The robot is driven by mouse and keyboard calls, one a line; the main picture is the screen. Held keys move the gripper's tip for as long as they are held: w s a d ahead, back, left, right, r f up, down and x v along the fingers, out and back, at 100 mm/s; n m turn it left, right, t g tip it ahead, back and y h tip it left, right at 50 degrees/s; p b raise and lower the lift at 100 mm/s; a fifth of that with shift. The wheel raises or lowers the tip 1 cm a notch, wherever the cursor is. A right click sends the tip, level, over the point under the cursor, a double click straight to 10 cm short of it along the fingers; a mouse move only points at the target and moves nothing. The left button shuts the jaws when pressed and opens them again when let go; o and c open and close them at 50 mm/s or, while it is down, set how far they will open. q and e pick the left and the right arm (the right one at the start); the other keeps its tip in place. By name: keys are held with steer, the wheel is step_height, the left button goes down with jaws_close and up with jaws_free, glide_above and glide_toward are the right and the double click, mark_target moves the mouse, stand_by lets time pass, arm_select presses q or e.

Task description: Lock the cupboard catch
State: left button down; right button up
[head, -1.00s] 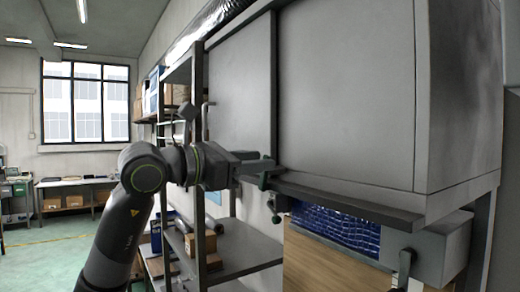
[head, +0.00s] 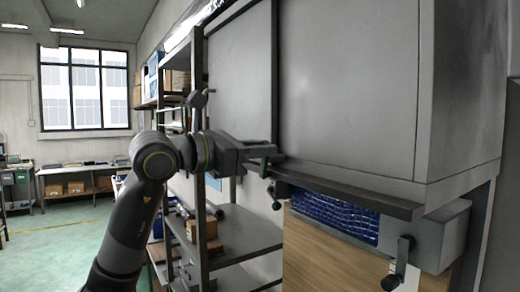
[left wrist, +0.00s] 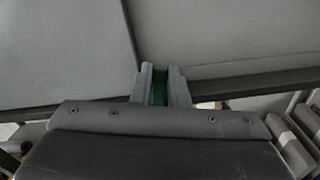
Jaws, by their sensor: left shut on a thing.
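The grey cupboard (head: 345,90) fills the upper right of the head view, with a dark ledge (head: 350,188) along its lower edge. A small dark green catch (head: 274,192) with a round knob hangs at the left end of this ledge. My left gripper (head: 268,157) is at that corner and shut on the catch. In the left wrist view, a green strip of the catch (left wrist: 160,88) shows between the two fingers, below the cupboard panels. The gripped part is mostly hidden by the fingers. My right gripper is not in view.
A grey box (head: 442,238) with a dark lever (head: 402,262) sits below the cupboard at right. Blue material (head: 335,217) and a brown panel (head: 325,255) are beside it. A metal shelf (head: 235,240) stands close behind my left arm. Open floor lies at left.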

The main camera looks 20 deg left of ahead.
arm_select(q)
steer(key=n+b, duration=0.1)
steer(key=w+a+n+b, duration=0.1)
steer(key=n, duration=0.1)
steer(key=shift+r, duration=0.15)
steer(key=c, duration=1.4)
jaws_free()
steer(key=shift+c, duration=0.2)
steer(key=shift+o, duration=0.2)
steer(key=shift+a, duration=0.1)
steer(key=shift+s, duration=0.1)
